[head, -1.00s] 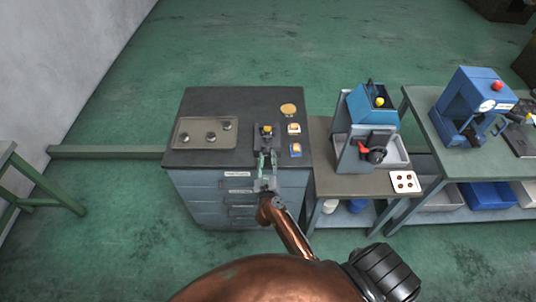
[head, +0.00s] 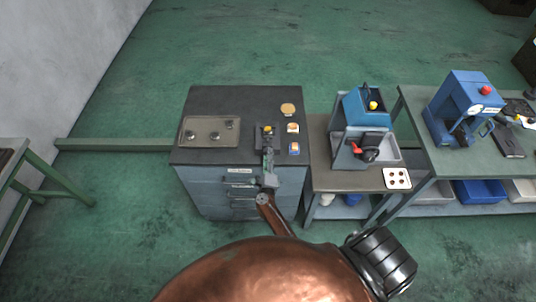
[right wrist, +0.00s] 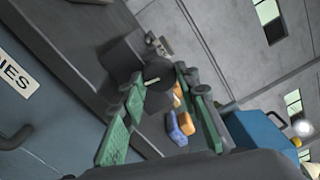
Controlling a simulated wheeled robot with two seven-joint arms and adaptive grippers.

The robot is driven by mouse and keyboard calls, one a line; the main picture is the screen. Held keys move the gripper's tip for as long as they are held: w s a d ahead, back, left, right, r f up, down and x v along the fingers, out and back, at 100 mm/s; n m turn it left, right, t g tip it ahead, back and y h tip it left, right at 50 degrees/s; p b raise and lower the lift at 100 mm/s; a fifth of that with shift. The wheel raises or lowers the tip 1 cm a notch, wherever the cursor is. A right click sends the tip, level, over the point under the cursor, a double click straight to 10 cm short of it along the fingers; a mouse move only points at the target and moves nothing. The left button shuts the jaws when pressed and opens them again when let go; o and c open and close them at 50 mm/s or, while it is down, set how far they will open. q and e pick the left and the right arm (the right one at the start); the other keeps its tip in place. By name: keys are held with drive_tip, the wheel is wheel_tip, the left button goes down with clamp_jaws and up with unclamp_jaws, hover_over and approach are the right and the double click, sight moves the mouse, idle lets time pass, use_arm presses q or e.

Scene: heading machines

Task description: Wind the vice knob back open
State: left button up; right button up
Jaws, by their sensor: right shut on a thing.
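A small dark vice (head: 266,131) with a yellow piece on top stands near the front edge of the grey cabinet top. In the right wrist view its dark body (right wrist: 122,58) shows, with the round dark knob (right wrist: 158,72) facing me. My right gripper (head: 267,149) reaches up to the vice from the front. In the right wrist view its two green fingers (right wrist: 160,80) stand on either side of the knob, shut on it. The fingers hide part of the vice front in the head view. My left gripper is not in view.
On the cabinet top (head: 240,100), a tray with several dark pieces (head: 208,131) lies left of the vice. Orange (head: 292,128) and blue (head: 294,148) blocks and a tan disc (head: 288,109) lie to its right. A blue machine (head: 367,110) stands on the adjoining bench.

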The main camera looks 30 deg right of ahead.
drive_tip(key=shift+n+p, duration=0.3)
drive_tip(key=shift+n, duration=0.2)
drive_tip(key=o, duration=1.2)
drive_tip(key=shift+c, duration=0.2)
